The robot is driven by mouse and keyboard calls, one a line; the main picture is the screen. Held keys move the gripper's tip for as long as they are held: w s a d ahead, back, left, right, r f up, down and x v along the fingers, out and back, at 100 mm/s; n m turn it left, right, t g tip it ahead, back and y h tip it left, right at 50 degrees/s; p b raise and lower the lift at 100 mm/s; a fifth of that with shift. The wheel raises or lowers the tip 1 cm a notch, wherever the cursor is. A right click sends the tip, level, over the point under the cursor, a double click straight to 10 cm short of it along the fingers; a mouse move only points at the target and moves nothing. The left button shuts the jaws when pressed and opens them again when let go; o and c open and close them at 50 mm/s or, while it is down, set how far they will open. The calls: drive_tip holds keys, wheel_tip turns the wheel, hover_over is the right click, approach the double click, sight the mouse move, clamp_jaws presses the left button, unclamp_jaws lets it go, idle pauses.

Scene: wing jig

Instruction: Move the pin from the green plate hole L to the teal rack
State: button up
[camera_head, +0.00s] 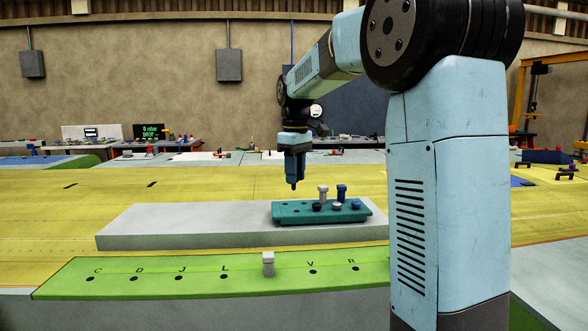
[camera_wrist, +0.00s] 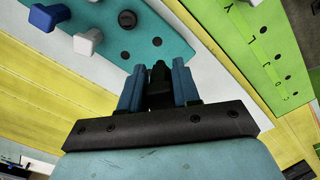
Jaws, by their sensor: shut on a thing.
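My gripper (camera_head: 293,182) is shut on a black pin; the dark tip shows just below the jaws. In the wrist view the black pin (camera_wrist: 160,76) sits between the two blue fingers. The gripper hangs above the left part of the teal rack (camera_head: 290,217), apart from it. The rack holds several pins: a grey pin (camera_head: 323,195), a blue pin (camera_head: 341,192) and others in black, white and blue. Its left part has empty holes. The green plate (camera_head: 150,264) lies nearer; hole L (camera_head: 223,277) is empty.
A grey pin (camera_head: 268,262) stands in the green plate between L and V. The other visible plate holes look empty. The rack rests on a grey slab (camera_head: 170,225) that is clear on its left side. My arm hides the right end of the plate.

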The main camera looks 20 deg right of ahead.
drive_tip(key=f, duration=0.2)
drive_tip(key=shift+d+f, duration=0.3)
drive_tip(key=shift+s+f, duration=0.1)
drive_tip(key=shift+f, duration=1.35)
drive_tip(key=shift+f, duration=0.25)
drive_tip(key=shift+s+f, duration=0.1)
drive_tip(key=shift+f, duration=0.95)
drive_tip(key=o, duration=1.1)
